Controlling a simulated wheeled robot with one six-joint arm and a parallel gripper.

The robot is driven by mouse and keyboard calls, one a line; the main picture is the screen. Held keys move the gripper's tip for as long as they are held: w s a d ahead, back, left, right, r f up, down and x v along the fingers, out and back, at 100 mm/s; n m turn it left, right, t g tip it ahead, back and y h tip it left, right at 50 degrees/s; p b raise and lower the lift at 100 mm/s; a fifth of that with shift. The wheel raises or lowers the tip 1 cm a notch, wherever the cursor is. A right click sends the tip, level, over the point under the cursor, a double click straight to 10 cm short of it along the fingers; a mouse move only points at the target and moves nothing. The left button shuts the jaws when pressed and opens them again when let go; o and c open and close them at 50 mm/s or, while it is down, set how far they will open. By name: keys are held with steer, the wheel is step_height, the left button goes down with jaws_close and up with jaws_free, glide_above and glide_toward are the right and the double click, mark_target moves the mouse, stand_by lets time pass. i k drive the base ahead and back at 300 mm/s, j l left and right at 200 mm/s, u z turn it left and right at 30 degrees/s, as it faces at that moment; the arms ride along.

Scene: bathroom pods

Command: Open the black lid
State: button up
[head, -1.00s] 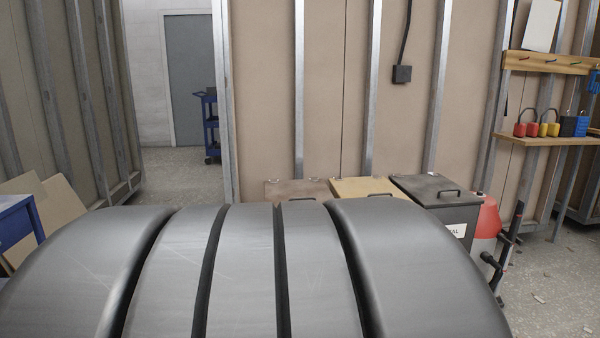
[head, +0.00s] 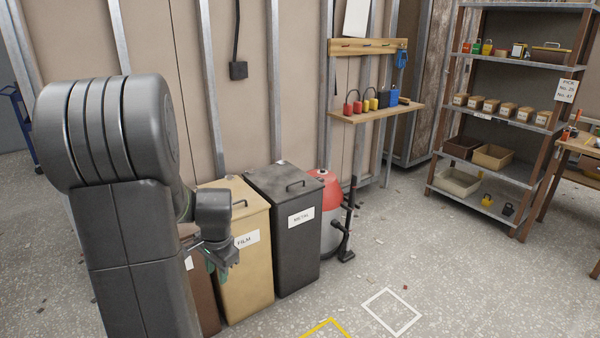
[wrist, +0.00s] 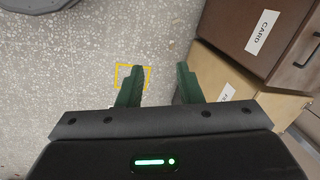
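The black lid (head: 282,177) lies flat and closed on top of the black bin (head: 296,245) labelled METAL. A dark bar handle (head: 296,184) stands on the lid. My gripper (head: 217,268) is low in front of the bins, left of the black bin and well below its lid, partly hidden by my arm. In the wrist view my gripper (wrist: 159,77) has its two green fingers apart with only floor between them. The black lid does not clearly show in the wrist view.
A tan bin (head: 251,283) labelled FILM stands left of the black bin, with a brown bin (head: 207,300) partly hidden beside it. A red-topped container (head: 330,190) stands to the right. Open floor (head: 400,280) lies in front and right.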

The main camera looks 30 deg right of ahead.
mark_target(281, 182)
steer(key=i+l+z, duration=0.15)
steer(key=i+l, duration=0.35)
steer(key=i+l+z, duration=0.15)
steer(key=i+l, duration=0.25)
steer(key=i+l+z, duration=0.1)
steer(key=i+l, duration=0.3)
steer(key=i, duration=0.2)
steer(key=i+l+z, duration=0.15)
steer(key=i+l, duration=0.15)
steer(key=i, duration=0.25)
